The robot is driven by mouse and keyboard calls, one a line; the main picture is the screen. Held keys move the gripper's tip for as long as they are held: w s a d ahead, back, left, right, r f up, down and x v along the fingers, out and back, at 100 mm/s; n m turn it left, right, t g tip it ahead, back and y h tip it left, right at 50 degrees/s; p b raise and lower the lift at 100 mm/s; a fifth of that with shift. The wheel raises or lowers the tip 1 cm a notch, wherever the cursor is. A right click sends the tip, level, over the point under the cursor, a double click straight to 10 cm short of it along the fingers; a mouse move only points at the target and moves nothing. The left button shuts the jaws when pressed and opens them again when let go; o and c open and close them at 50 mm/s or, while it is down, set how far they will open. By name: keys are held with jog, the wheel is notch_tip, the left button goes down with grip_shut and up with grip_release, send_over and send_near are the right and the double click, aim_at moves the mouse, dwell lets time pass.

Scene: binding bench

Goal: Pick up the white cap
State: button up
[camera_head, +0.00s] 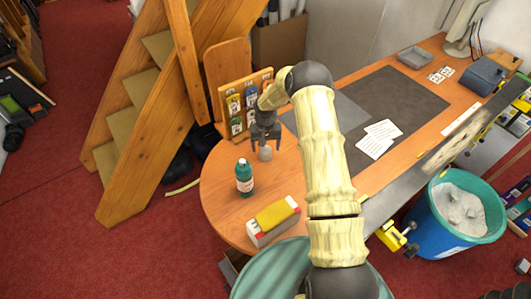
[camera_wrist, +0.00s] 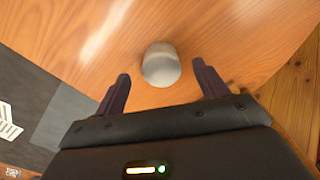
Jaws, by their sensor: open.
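The white cap (camera_head: 265,154) is a small, rounded, greyish-white piece on the wooden table, near its rounded left end. It also shows in the wrist view (camera_wrist: 161,65), alone on the bare wood. My gripper (camera_head: 264,139) is over it, pointing down. In the wrist view my gripper (camera_wrist: 160,88) is open, with one dark finger on each side of the cap's lower part and space between finger and cap on both sides. The cap lies a little beyond the line of the fingertips. I cannot tell the exact height of the fingers above the table.
A green bottle (camera_head: 244,178) with a white lid stands to the left front of the cap. A yellow-topped box (camera_head: 273,220) lies nearer the table's front edge. A wooden rack (camera_head: 241,102) with coloured packets stands behind. A dark mat (camera_head: 385,110) with papers lies to the right.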

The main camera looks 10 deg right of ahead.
aim_at(266, 151)
jog(key=shift+f+b, duration=0.6)
jog(key=shift+f, duration=1.65)
jog(key=shift+a, duration=0.15)
jog(key=c, duration=0.9)
jog(key=shift+s, duration=0.1)
jog(key=shift+c, duration=1)
notch_tip(266, 151, up, 10)
jog(key=p, duration=0.4)
